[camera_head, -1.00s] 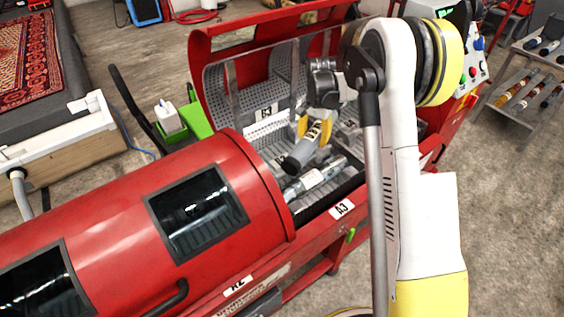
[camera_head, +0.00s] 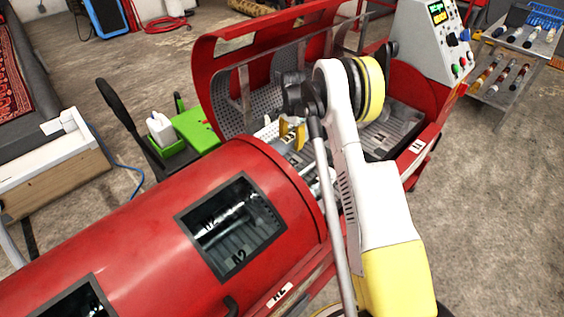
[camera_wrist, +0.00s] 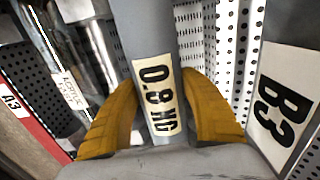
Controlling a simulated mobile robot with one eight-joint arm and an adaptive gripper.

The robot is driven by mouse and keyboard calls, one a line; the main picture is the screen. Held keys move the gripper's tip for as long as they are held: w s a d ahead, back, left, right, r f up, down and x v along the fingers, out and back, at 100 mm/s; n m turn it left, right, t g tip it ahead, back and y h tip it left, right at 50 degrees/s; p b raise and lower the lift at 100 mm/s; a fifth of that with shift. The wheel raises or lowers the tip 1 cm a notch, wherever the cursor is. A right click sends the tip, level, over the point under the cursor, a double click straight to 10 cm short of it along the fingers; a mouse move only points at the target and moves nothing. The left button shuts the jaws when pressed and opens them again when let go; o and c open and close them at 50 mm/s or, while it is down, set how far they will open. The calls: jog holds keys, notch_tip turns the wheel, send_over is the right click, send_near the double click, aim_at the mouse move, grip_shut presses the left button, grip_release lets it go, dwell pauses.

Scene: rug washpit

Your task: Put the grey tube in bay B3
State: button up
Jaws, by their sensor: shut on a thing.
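The grey tube (camera_wrist: 143,32) carries a pale label reading 0.8 KG. My gripper (camera_wrist: 163,115) is shut on it, with a yellow finger on each side of the label in the wrist view. In the head view my gripper (camera_head: 292,132) is down inside the open part of the red drum, and the tube is mostly hidden behind the drum's closed section. I cannot tell whether the tube touches the bay floor.
The red drum's closed section (camera_head: 150,225) with windows stands close on the near left. The raised red cover (camera_head: 215,75) is behind my gripper. Another labelled tube (camera_wrist: 72,88) and the A3 plate (camera_wrist: 15,103) are at left. A control panel (camera_head: 430,40) stands at the right.

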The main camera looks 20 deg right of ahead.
jog(key=b, duration=0.1)
send_over(292, 163)
notch_tip(292, 163, down, 4)
jog(key=shift+f, duration=0.15)
jog(key=shift+f+b, duration=1.1)
jog(key=shift+f, duration=1.3)
jog(key=shift+f, duration=0.15)
jog(key=o, duration=1.4)
jog(key=shift+o, duration=0.2)
